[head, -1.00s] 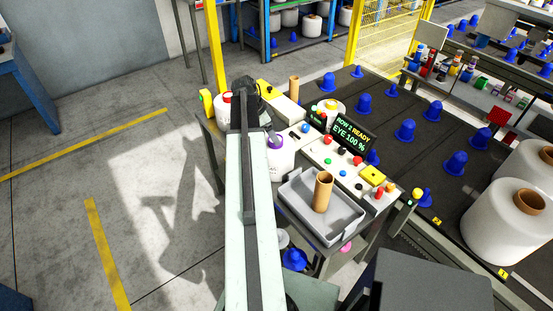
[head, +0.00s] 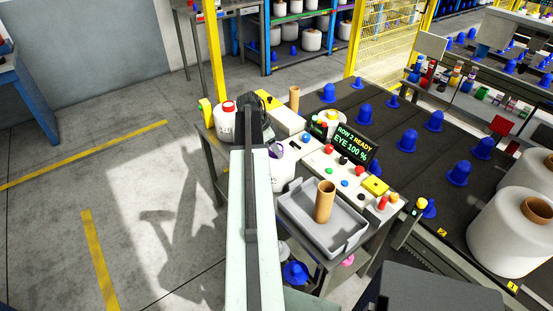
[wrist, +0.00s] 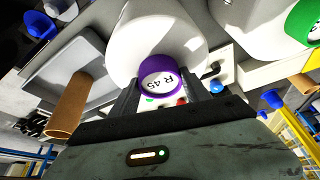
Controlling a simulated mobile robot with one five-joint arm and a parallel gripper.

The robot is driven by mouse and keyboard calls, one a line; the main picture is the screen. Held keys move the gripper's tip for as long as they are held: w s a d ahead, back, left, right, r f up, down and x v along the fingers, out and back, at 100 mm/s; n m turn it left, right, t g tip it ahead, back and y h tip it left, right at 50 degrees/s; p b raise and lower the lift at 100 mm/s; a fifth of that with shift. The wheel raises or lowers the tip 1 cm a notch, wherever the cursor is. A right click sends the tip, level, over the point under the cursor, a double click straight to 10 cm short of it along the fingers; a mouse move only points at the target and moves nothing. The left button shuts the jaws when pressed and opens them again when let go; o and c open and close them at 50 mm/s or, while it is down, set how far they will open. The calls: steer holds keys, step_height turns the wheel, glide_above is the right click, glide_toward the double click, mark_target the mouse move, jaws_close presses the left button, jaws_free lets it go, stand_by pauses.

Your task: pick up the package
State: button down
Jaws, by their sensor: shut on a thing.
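The package is a white yarn bobbin (wrist: 165,35) with a purple core end marked R 45 (wrist: 160,72). It fills the upper middle of the wrist view. In the head view the package (head: 283,172) stands out just right of my arm, which hides its left side. My gripper (wrist: 163,92) has one finger on each side of the purple end and is shut on it. In the head view my arm covers the fingers. I cannot tell whether the package touches the surface below it.
A grey tray (head: 305,229) holding a brown tube (head: 325,201) is close to the package. A control panel (head: 340,168) with coloured buttons and a sign lies to the right. A white bobbin with a red top (head: 226,122) stands at left. Floor at left is clear.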

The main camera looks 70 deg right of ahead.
steer(key=shift+r, duration=0.15)
step_height(320, 180, up, 10)
steer(key=p, duration=1)
